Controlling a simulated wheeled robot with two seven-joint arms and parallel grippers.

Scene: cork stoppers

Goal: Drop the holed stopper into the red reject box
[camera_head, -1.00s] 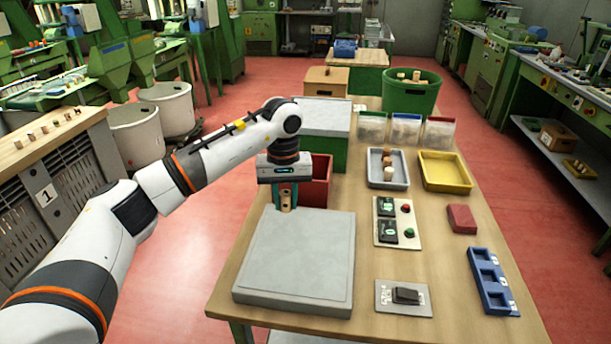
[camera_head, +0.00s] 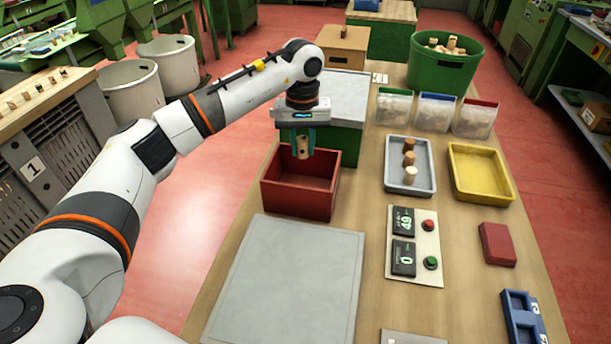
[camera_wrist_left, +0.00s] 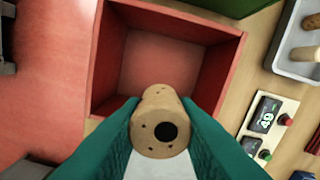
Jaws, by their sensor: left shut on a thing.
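My left gripper (camera_head: 303,147) is shut on a cork stopper (camera_head: 303,150) with a dark round hole in its end. In the left wrist view the stopper (camera_wrist_left: 160,122) sits between the two green fingers, its holed end facing the camera. The red reject box (camera_head: 300,205) stands open on the table, below the gripper. In the left wrist view the red box (camera_wrist_left: 227,82) shows an empty floor beyond the stopper. The stopper is above the box opening, near its back part in the head view. My right gripper is not in view.
A grey slab (camera_head: 290,285) lies in front of the box. A green block with a grey top (camera_head: 342,100) stands behind it. To the right are a grey tray (camera_head: 391,186) with several stoppers, a yellow tray (camera_head: 455,187) and a counter panel (camera_head: 428,270).

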